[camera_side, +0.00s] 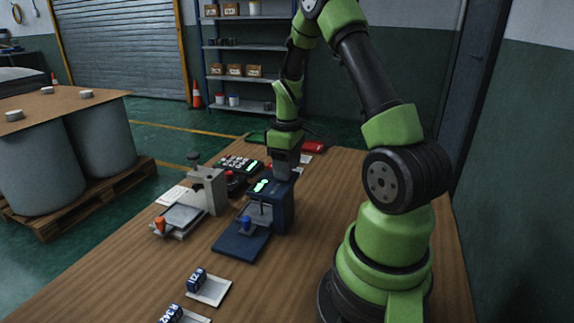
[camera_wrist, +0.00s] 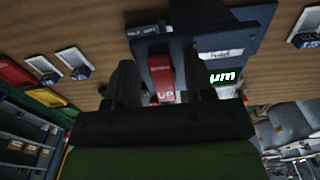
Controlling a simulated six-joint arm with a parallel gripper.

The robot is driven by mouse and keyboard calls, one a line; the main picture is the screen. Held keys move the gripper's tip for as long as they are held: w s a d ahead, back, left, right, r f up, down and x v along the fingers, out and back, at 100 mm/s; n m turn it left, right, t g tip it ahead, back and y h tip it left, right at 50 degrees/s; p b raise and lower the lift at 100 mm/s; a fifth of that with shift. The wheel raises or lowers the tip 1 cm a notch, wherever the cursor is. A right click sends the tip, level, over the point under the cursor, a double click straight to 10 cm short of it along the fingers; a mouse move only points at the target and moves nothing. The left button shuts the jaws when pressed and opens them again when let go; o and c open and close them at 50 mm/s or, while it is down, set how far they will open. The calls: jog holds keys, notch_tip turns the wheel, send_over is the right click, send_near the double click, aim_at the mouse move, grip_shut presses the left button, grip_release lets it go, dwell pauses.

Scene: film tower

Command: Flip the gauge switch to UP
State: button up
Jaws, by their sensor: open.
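The gauge (camera_side: 283,208) is a dark blue unit on the wooden table, with a lit green display and a flat blue base in front. In the wrist view its dark body (camera_wrist: 235,45) shows a green "µm" display. Its red switch (camera_wrist: 161,72) carries the letters "UP" at its near end. My gripper (camera_wrist: 157,68) is open, with one dark finger on each side of the red switch. I cannot tell whether either finger touches it. In the side view my gripper (camera_side: 281,168) points down at the gauge's top and hides the switch.
A grey stand (camera_side: 208,187) and a grey plate (camera_side: 184,215) are left of the gauge. A keypad (camera_side: 238,164) lies behind. Small white trays (camera_side: 209,290) with blue blocks are in front. A red object (camera_side: 313,147) lies at the back.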

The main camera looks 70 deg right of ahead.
grip_shut()
jog(key=shift+w+r+g, duration=0.2)
jog(key=shift+w+g, duration=0.05)
jog(key=shift+g, duration=1)
jog(key=shift+w+r+g, duration=0.15)
jog(key=shift+w+g, duration=0.05)
jog(key=shift+g, duration=1.05)
grip_release()
jog(key=v, duration=1)
